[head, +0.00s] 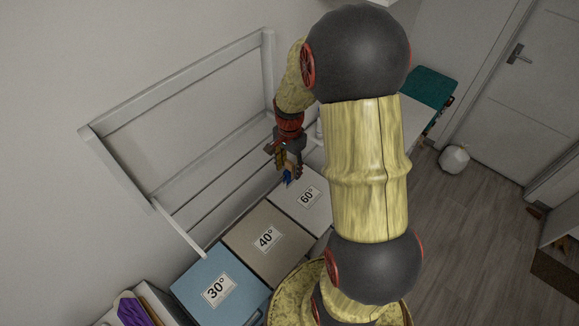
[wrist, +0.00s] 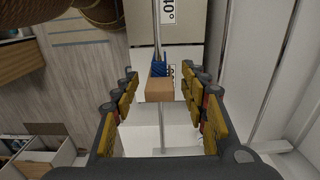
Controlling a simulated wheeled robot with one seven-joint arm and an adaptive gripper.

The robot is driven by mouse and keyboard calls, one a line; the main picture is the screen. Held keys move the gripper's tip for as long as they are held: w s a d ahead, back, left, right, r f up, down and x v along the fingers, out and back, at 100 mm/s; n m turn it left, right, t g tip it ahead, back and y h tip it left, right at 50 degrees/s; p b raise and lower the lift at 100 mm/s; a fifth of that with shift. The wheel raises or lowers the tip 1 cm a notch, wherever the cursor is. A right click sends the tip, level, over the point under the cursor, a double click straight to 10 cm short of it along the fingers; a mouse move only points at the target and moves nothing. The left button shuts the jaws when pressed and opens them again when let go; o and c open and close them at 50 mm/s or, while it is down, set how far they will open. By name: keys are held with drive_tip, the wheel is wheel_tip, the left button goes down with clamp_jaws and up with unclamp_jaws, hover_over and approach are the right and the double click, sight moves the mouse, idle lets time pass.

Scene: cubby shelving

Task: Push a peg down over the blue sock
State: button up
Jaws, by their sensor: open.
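My gripper (head: 288,173) is open at the wall rack, above the box marked 60°. In the wrist view its two fingers (wrist: 161,98) stand apart on either side of a wooden peg (wrist: 159,89). The peg is a light brown block, with clear gaps to both fingers. The blue sock (wrist: 159,68) shows just beyond the peg, at a thin line of the rack. It also shows as a small blue patch below my gripper in the head view (head: 287,181). I cannot tell whether the peg grips the sock or only touches it.
A white drying rack (head: 178,77) with thin lines is fixed to the wall. Below it stand a blue 30° box (head: 195,275), a beige 40° box (head: 248,226) and a white 60° box (head: 318,211). Purple cloth (head: 132,309) lies at the lower left. Floor at right is mostly clear.

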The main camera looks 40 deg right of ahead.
drive_tip(key=shift+r, duration=0.1)
wheel_tip(320, 180, up, 12)
drive_tip(key=shift+f, duration=0.1)
idle(0.4)
drive_tip(key=shift+n, duration=0.6)
drive_tip(key=s+a+f+n+t+b, duration=0.2)
drive_tip(key=s+a+f+n+b, duration=0.1)
drive_tip(key=a+b, duration=0.4)
drive_tip(key=s+a+f+n+t+b, duration=0.1)
drive_tip(key=s+a+f+n+b, duration=0.3)
drive_tip(key=b, duration=0.5)
drive_tip(key=s+a+f+n+t+b, duration=0.2)
drive_tip(key=s+a+f+n+b, duration=0.1)
drive_tip(key=s+a+n+b, duration=0.3)
drive_tip(key=a+n+b, duration=0.2)
drive_tip(key=a, duration=0.2)
drive_tip(key=shift+s+f+t, duration=0.3)
